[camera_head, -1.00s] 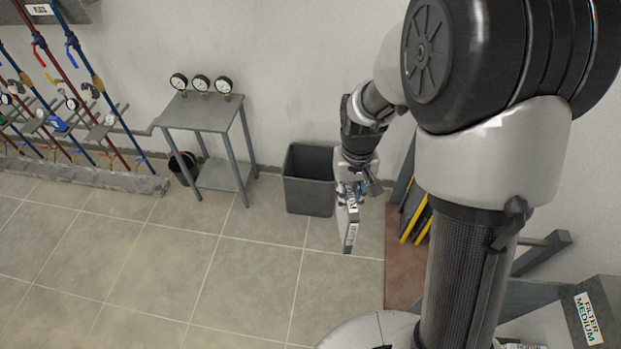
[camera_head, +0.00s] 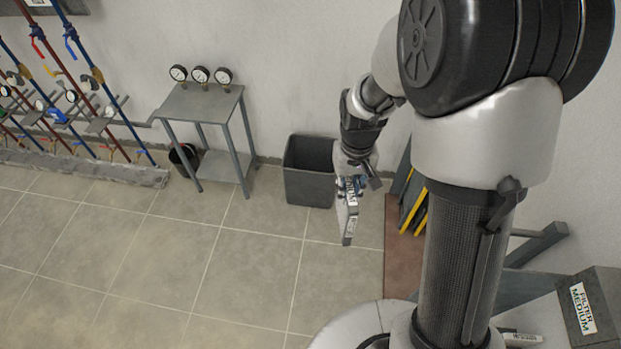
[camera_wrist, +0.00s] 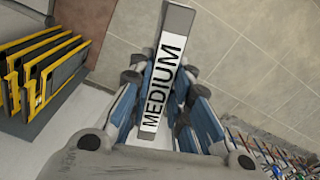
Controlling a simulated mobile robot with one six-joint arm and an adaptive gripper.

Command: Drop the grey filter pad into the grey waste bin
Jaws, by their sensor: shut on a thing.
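The grey filter pad (camera_head: 349,226) is a thin slab with a white label on its edge. In the wrist view the label on the pad (camera_wrist: 176,35) reads "MEDIUM". My gripper (camera_head: 352,187) is shut on the pad, and its blue-padded fingers (camera_wrist: 160,95) stand on either side of it. The pad hangs below the gripper in the air. The grey waste bin (camera_head: 309,184) is an open square bin on the floor against the wall, just left of my gripper in the head view. Its inside is only partly visible.
A grey table with several gauges (camera_head: 203,103) stands left of the bin, with a black bucket (camera_head: 184,157) beside it. Yellow-edged plates (camera_head: 413,214) stand right of my gripper. A "FILTER MEDIUM" box (camera_head: 590,306) is at lower right. Tiled floor at left is open.

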